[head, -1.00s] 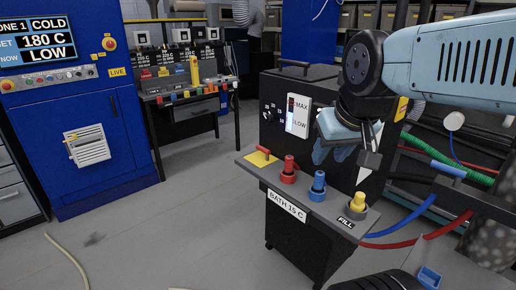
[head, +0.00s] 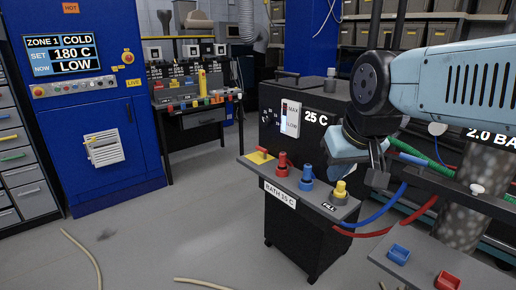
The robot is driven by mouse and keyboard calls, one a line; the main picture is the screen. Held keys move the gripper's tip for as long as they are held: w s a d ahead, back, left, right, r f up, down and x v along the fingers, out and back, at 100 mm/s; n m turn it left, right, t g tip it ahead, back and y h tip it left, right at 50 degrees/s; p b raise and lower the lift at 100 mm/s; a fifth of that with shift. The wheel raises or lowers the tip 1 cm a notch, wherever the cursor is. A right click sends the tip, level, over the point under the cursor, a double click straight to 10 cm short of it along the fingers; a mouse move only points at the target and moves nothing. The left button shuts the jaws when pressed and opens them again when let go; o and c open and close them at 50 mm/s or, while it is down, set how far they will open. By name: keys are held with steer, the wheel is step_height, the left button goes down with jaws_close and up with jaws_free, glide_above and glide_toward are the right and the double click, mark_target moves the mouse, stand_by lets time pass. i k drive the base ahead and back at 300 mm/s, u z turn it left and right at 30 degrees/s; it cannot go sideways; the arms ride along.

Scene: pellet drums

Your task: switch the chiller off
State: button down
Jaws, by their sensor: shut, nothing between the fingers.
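The chiller is a black cabinet (head: 290,235) on castors, with a front shelf labelled "BATH 15 C". Its upper face reads "25 C" beside a level gauge (head: 291,118) marked MAX and LOW. A small dark round control (head: 267,119) sits left of the gauge. A yellow plate with a small lever (head: 260,156) is at the shelf's left end. Red (head: 282,164) and blue (head: 307,178) fittings and a yellow-capped fill port (head: 340,191) stand along the shelf. My gripper (head: 378,178) is shut and empty, above and right of the fill port, hiding part of the cabinet's right side.
Blue and red hoses (head: 375,216) run from the chiller's right side. A blue oven cabinet (head: 100,150) and a bench with controls (head: 205,110) stand at left and back. A side tray (head: 445,265) holds small bins at lower right.

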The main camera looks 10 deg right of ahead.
mark_target(263, 150)
steer(key=u, duration=0.4)
steer(key=i, duration=1.6)
steer(key=z, duration=0.55)
steer(key=k, duration=0.9)
steer(key=z, duration=0.15)
steer(key=i, duration=0.9)
steer(key=u, duration=0.1)
